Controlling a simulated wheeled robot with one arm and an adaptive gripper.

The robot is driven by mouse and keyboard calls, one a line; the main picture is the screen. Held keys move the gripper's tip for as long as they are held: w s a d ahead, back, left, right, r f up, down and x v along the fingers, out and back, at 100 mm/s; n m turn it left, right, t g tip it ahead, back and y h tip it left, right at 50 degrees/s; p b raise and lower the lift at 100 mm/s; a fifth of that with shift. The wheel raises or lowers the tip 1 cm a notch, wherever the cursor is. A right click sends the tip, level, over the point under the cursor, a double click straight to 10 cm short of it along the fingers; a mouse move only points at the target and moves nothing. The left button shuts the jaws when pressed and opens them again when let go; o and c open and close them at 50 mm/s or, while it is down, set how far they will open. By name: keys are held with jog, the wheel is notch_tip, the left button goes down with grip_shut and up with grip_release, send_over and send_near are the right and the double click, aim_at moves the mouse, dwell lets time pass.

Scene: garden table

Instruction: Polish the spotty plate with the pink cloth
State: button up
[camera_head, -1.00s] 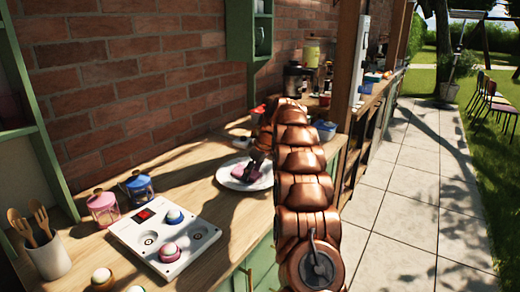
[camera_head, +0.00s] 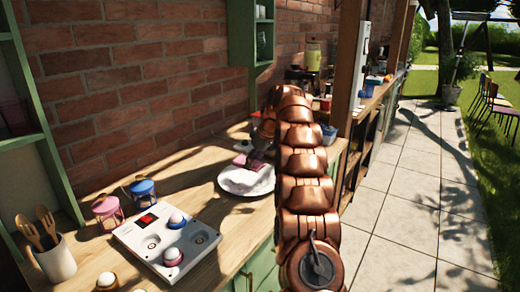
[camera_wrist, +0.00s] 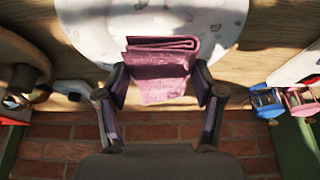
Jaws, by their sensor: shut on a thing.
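The white plate (camera_head: 238,183) lies on the wooden counter, and its surface with faint grey spots also shows in the wrist view (camera_wrist: 95,32). The folded pink cloth (camera_head: 246,160) is at the plate's wall-side edge. In the wrist view the cloth (camera_wrist: 160,68) hangs between my fingers and overlaps the plate's rim. My gripper (camera_wrist: 160,84) is shut on the cloth, with a finger at each side. In the head view my gripper (camera_head: 261,147) is partly in shadow beyond the plate. I cannot tell whether the cloth touches the plate.
A white panel (camera_head: 135,240) with round knobs lies at the left of the counter. A pink lantern (camera_head: 106,212) and a blue lantern (camera_head: 143,190) stand behind it. A cup of wooden utensils (camera_head: 55,260) is at lower left. The brick wall (camera_head: 110,90) is close behind.

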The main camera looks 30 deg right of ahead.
jog(key=shift+r+p, duration=0.7)
jog(key=shift+r, duration=0.55)
